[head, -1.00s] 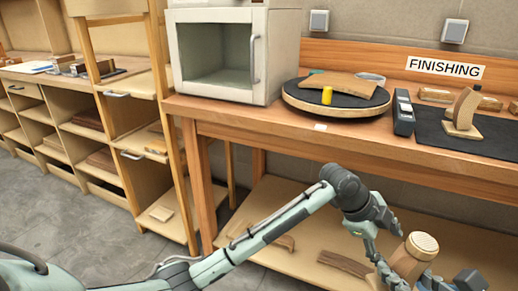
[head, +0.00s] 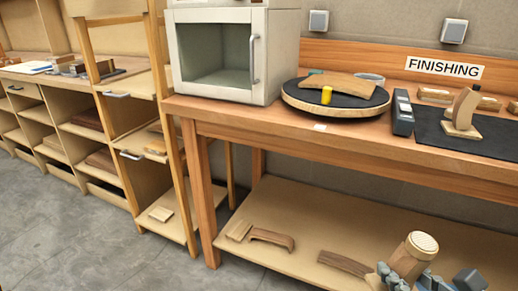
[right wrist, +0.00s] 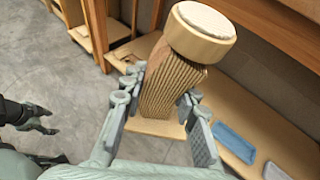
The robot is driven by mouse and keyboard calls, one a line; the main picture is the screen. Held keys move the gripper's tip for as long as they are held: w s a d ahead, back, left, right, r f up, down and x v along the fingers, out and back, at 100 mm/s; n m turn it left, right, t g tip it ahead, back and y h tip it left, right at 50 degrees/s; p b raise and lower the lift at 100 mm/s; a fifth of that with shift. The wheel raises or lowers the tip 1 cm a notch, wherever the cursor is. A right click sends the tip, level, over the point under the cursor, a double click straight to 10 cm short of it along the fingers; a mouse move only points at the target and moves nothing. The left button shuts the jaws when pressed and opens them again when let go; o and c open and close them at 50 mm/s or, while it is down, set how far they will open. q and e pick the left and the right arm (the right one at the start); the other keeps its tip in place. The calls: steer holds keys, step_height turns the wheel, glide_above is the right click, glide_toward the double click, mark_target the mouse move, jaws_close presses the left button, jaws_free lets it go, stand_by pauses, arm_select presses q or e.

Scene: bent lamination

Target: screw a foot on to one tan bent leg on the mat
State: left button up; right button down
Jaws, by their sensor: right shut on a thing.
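My right gripper (head: 408,276) is shut on a brown wooden leg (head: 404,262), held upright at the lower right of the head view. A round tan foot (head: 422,243) with a pale pad sits on the leg's top end. The right wrist view shows the leg (right wrist: 170,85) between the fingers (right wrist: 160,105) and the foot (right wrist: 203,32) touching its end; I cannot tell how tightly it is seated. My left gripper (right wrist: 38,118) shows only in the right wrist view, open and empty, apart from the leg. On the dark mat (head: 485,143), a tan bent piece (head: 465,105) stands on a small base.
The bench holds a white oven-like box (head: 225,55), a turntable (head: 310,110) with a tan curved piece (head: 340,85) and yellow cylinder (head: 326,95), and a dark grey device (head: 403,115). Brown curved pieces (head: 272,238) lie on the lower shelf. The floor at left is clear.

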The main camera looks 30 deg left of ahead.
steer(key=shift+r, duration=0.1)
arm_select(q)
steer(key=f, duration=0.1)
steer(key=s, duration=0.1)
steer(key=f, duration=0.1)
steer(key=shift+s+a+f, duration=0.25)
steer(key=shift+s+f, duration=0.05)
steer(key=shift+s, duration=0.05)
arm_select(e)
steer(key=w+d+m+t+h, duration=0.2)
steer(key=d+m+h, duration=0.6)
steer(key=d, duration=0.5)
steer(key=shift+d+f+t+h, duration=0.3)
steer(key=shift+t+h, duration=0.1)
steer(key=shift+t, duration=0.2)
arm_select(q)
steer(key=shift+c, duration=0.2)
